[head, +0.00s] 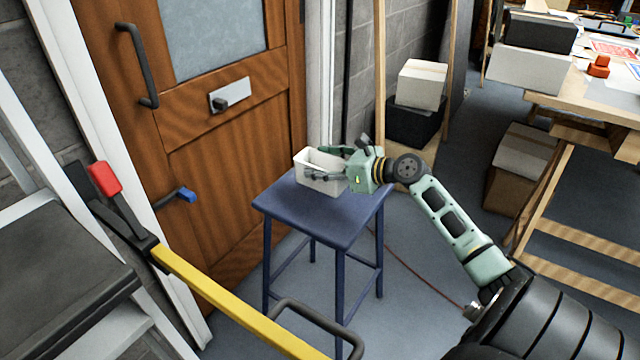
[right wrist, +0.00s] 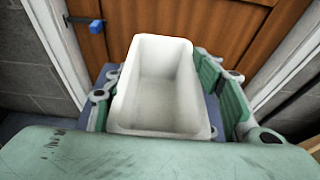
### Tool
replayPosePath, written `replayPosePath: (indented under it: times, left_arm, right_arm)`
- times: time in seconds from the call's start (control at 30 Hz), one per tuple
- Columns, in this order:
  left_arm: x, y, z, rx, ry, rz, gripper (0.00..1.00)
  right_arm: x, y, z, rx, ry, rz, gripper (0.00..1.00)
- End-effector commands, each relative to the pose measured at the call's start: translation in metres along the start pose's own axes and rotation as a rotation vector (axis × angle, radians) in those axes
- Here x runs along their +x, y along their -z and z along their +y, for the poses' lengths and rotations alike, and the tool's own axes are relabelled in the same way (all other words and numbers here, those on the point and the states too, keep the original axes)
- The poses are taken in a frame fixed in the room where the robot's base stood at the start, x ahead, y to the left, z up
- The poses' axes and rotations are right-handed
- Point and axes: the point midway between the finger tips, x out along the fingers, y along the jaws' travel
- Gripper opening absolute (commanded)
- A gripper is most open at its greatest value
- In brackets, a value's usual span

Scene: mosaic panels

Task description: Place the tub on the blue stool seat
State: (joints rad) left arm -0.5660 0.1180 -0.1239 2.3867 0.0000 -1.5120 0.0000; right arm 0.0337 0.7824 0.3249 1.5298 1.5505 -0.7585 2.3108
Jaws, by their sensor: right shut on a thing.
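The white tub (head: 312,173) is an empty open box at the blue stool's seat (head: 318,220), toward its back left part. It also shows in the right wrist view (right wrist: 160,118), upright between the fingers. My right gripper (head: 325,163) is shut on the tub, with one finger along each side. The stool's seat shows below and around the tub; I cannot tell whether the tub's base touches it. The stool stands upright on the grey floor. My left gripper is not in view.
A wooden door (head: 220,150) with a dark handle stands behind the stool. A yellow bar (head: 235,305) crosses the front left. Boxes (head: 420,85) stand at the back, and a workbench (head: 600,100) is at the right. The front of the seat is clear.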

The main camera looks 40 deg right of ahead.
Motion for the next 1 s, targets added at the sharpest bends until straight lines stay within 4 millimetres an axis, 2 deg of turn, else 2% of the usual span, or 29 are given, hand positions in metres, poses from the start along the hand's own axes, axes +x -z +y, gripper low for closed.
replayPosePath:
  times: [0.17, 0.3, 0.4, 0.77, 0.8, 1.0]
  left_arm:
    - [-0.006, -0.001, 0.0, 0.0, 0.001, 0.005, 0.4]
    - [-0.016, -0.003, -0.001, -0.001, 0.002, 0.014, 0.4]
    - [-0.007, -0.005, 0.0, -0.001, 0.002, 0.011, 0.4]
    - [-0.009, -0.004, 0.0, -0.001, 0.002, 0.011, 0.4]
    - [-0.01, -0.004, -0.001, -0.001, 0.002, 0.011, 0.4]
    - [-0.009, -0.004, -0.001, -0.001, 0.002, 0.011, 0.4]
  right_arm:
    - [0.008, 0.006, 0.004, 0.0, 0.002, -0.001, 0.23]
    - [0.014, 0.027, 0.004, 0.003, 0.001, 0.0, 0.23]
    - [0.018, 0.04, 0.004, 0.002, 0.001, 0.0, 0.23]
    - [0.018, 0.042, 0.004, 0.001, 0.001, 0.0, 0.23]
    - [0.018, 0.043, 0.004, 0.002, 0.001, 0.001, 0.52]
    - [0.018, 0.043, 0.004, 0.0, 0.001, 0.001, 0.69]
